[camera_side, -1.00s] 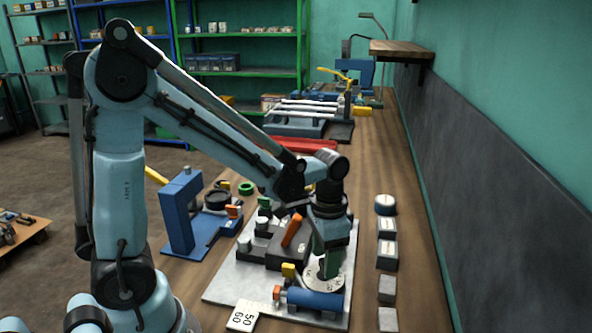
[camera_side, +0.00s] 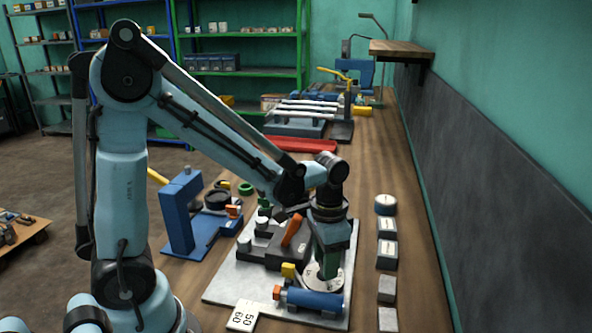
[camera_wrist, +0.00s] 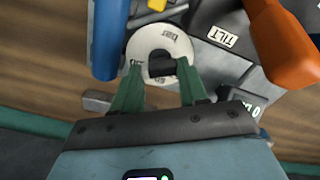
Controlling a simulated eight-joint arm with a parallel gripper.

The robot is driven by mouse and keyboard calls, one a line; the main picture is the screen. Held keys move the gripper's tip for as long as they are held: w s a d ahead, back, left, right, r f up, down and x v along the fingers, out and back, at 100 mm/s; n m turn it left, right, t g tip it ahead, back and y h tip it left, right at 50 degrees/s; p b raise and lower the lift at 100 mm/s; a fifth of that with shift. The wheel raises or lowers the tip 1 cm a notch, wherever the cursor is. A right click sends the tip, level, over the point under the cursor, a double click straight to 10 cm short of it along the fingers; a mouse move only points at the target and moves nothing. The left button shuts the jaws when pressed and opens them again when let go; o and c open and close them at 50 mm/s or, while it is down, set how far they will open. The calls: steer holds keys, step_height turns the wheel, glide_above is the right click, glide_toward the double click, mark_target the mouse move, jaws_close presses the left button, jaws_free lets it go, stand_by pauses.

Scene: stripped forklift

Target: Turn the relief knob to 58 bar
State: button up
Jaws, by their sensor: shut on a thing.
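The relief knob (camera_wrist: 161,67) is a small dark block at the middle of a pale round dial plate (camera_wrist: 145,38) with printed marks. My gripper (camera_wrist: 160,80) has its two green fingers on either side of the knob, shut on it. In the side view my gripper (camera_side: 326,268) points down at the dial plate (camera_side: 314,282), and its fingers hide the knob. The dial lettering reads only in part in the wrist view, so the set value cannot be told. A white card (camera_side: 243,316) with "50" and "60" lies at the front of the base plate.
A blue cylinder (camera_side: 312,300) lies just in front of the dial. An orange lever (camera_side: 294,231) stands on the dark valve block (camera_side: 286,252) behind it, near a "TILT" label (camera_wrist: 222,37). A yellow part (camera_side: 288,270) is close left. Several small blocks (camera_side: 387,255) line the right.

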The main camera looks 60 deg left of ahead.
steer(key=shift+w+a+n, duration=0.1)
steer(key=shift+a+n, duration=0.25)
steer(key=shift+n, duration=0.05)
steer(key=n, duration=0.7)
steer(key=shift+s, duration=0.2)
steer(key=n, duration=0.4)
steer(key=shift+s, duration=0.2)
steer(key=shift+s+n, duration=0.1)
steer(key=shift+n, duration=1.8)
steer(key=o, duration=0.9)
steer(key=shift+d, duration=0.1)
